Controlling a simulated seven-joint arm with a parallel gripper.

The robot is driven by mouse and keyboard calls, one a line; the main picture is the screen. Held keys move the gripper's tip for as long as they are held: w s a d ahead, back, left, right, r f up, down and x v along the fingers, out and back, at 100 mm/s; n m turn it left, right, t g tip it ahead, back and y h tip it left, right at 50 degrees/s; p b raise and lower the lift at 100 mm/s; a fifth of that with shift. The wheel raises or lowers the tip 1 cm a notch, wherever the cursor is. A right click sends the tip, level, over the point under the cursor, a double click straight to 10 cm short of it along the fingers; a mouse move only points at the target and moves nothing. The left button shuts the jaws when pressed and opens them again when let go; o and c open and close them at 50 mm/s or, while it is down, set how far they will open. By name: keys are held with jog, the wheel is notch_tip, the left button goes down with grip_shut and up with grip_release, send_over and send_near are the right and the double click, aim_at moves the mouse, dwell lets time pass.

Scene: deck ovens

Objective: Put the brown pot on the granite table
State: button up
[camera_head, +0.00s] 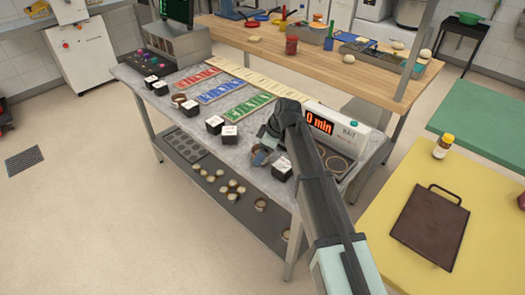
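The granite table (160,108) is the grey speckled worktop in the middle of the head view. A small round brown item (178,99), perhaps the brown pot, stands on it left of centre, beside a dark block. My arm reaches in from the lower right, and my gripper (264,150) points down over the table's front right part. A small brownish and bluish shape (261,157) shows right at the fingertips. It is too small and covered to tell whether it is a pot or part of my gripper, or whether the fingers are closed on it.
Several black blocks with white tops (214,124) stand along the table's front edge. Red, blue and green panels (217,92) lie behind them. A timer display (335,128) stands at the right. The lower shelf (222,200) holds small round items. A yellow table (390,190) is at right.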

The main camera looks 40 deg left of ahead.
jog(key=shift+f, duration=0.1)
jog(key=o, duration=1.1)
jog(key=v, duration=1.2)
